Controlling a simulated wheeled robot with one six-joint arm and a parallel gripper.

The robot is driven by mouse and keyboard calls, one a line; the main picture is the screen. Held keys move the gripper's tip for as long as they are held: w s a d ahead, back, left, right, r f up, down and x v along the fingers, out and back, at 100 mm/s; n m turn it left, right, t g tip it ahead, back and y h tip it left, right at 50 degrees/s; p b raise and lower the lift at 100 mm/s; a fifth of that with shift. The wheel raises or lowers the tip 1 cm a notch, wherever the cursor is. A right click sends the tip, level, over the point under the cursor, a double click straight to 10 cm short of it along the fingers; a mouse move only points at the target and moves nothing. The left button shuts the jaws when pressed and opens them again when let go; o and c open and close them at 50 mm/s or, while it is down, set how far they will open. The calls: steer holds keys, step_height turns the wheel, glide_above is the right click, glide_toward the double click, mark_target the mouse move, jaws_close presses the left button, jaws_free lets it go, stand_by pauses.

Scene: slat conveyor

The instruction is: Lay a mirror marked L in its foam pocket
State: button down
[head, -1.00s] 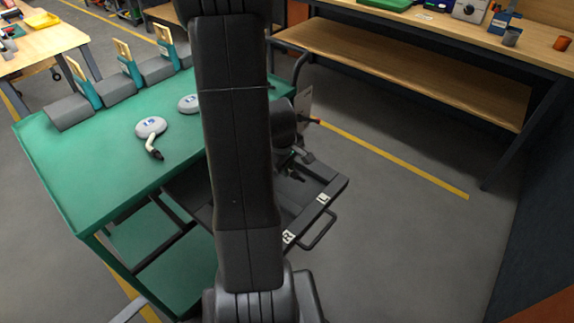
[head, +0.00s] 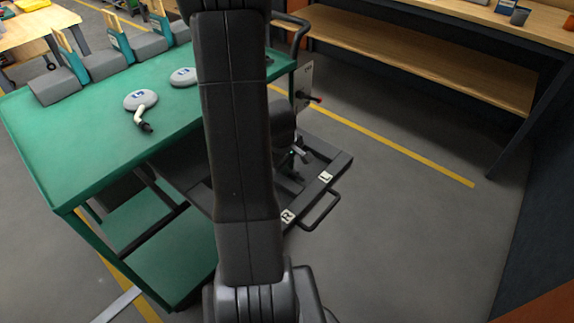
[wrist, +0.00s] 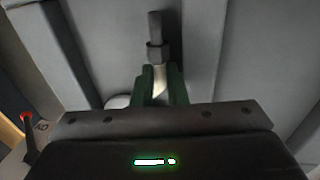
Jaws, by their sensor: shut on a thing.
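My gripper (wrist: 160,88) is shut on the pale stem of a mirror (wrist: 159,78) in the wrist view. The stem ends in a dark nut and rod pointing up the picture. A whitish rounded part shows behind the left finger. The held mirror's marking is hidden. In the head view my arm covers most of the gripper. Two oval grey mirrors lie on the green table: a nearer one (head: 139,100) with a bent pale stem, and a farther one (head: 183,77), partly covered by my arm. Their blue marks are too small to read surely.
The green table (head: 70,140) has free room at its front left. Grey blocks (head: 105,64) line its back edge. A dark tray (head: 340,168) with L and R labels and a handle sits at right, near an upright plate (head: 304,78). Open floor lies right.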

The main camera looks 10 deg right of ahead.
steer(key=shift+f, duration=0.2)
steer(key=c, duration=1.4)
jaws_free()
steer(key=shift+o, duration=0.2)
steer(key=shift+s+f, duration=0.1)
steer(key=p+v, duration=0.2)
steer(key=v, duration=1.2)
steer(key=shift+w+p, duration=0.25)
steer(key=shift+p, duration=0.1)
steer(key=shift+d, duration=0.1)
steer(key=b+x, duration=0.2)
steer(key=x, duration=0.8)
steer(key=shift+f, duration=0.2)
steer(key=shift+s, duration=0.1)
